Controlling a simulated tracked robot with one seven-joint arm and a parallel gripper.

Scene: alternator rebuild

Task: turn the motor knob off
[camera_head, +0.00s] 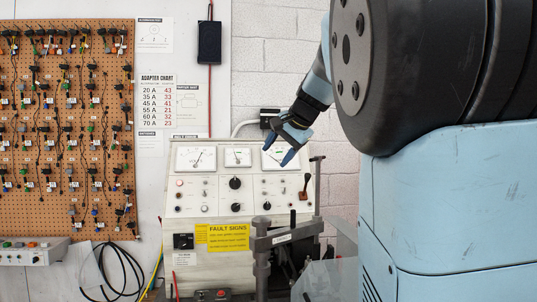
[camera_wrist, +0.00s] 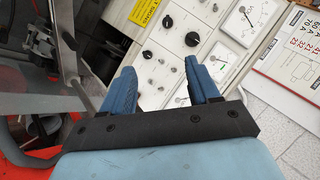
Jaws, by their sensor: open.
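The cream tester console (camera_head: 220,160) stands against the wall with gauges along its top and knobs and switches below. Two larger black knobs sit mid-panel, an upper one (camera_head: 235,183) and a lower one (camera_head: 235,205). A dark square switch (camera_head: 183,241) is at lower left, and a red-brown lever (camera_head: 305,187) is at right. Labels are too small to show which is the motor knob. My gripper (camera_head: 279,149) is open and empty in front of the upper right gauge. In the wrist view, my gripper (camera_wrist: 160,73) has its blue fingers apart with the tilted panel beyond; a black knob (camera_wrist: 192,39) shows there.
A yellow fault sign (camera_head: 228,237) is on the console's lower face. A grey metal clamp or post (camera_head: 262,255) stands in front at the right. A pegboard with hanging adapters (camera_head: 65,120) is at left, and a black cable (camera_head: 122,272) hangs below it.

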